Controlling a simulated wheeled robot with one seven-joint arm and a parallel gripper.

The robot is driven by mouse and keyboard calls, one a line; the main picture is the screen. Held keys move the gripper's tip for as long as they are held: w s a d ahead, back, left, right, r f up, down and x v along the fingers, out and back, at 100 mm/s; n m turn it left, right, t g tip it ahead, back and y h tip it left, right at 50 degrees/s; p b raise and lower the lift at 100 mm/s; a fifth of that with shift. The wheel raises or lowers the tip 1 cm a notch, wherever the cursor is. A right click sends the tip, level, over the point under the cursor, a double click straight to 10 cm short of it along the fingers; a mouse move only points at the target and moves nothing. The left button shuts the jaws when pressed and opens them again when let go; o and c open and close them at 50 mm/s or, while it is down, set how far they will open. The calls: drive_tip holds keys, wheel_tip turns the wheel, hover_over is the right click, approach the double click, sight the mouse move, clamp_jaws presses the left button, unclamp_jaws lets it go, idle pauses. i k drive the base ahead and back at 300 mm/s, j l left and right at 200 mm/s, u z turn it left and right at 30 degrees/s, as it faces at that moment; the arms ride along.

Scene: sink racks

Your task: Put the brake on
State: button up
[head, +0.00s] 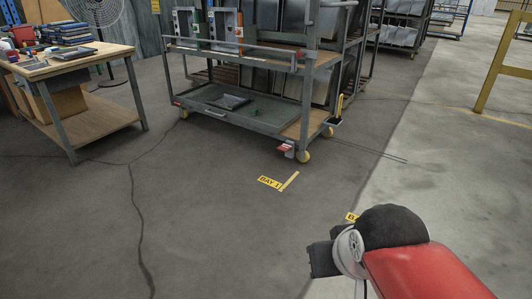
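A grey metal rack cart (245,117) stands on yellow-wheeled casters in the upper middle of the head view. A small red pedal (285,147) on a grey bracket sits low at its near corner, beside a yellow caster wheel (303,157). It looks like the brake pedal; whether it is up or pressed down is too small to tell. My red arm enters from the lower right. The dark end at its left (322,259) looks like my gripper, well short of the cart and apart from it. Its fingertips cannot be made out.
A wooden-topped workbench (68,62) with books and tools stands at the left. Yellow floor markings, one reading "BAY 1" (270,182), lie in front of the cart. More racks (402,25) stand behind, and a yellow rail (497,62) is at the right. The floor between is clear.

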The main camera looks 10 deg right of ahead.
sight(285, 147)
drive_tip(key=i+j+z, duration=0.35)
drive_tip(key=i+j, duration=0.2)
drive_tip(key=i+u, duration=0.1)
drive_tip(key=u, duration=0.4)
drive_tip(key=i+l+u, duration=0.7)
drive_tip(key=i+l, duration=0.15)
drive_tip(key=l, duration=0.25)
drive_tip(key=i+l, duration=0.2)
drive_tip(key=l, duration=0.15)
drive_tip(key=i+l, duration=0.2)
drive_tip(key=l, duration=0.15)
drive_tip(key=i+l+u, duration=0.1)
drive_tip(key=l, duration=0.25)
drive_tip(key=i+l, duration=0.5)
drive_tip(key=l, duration=0.25)
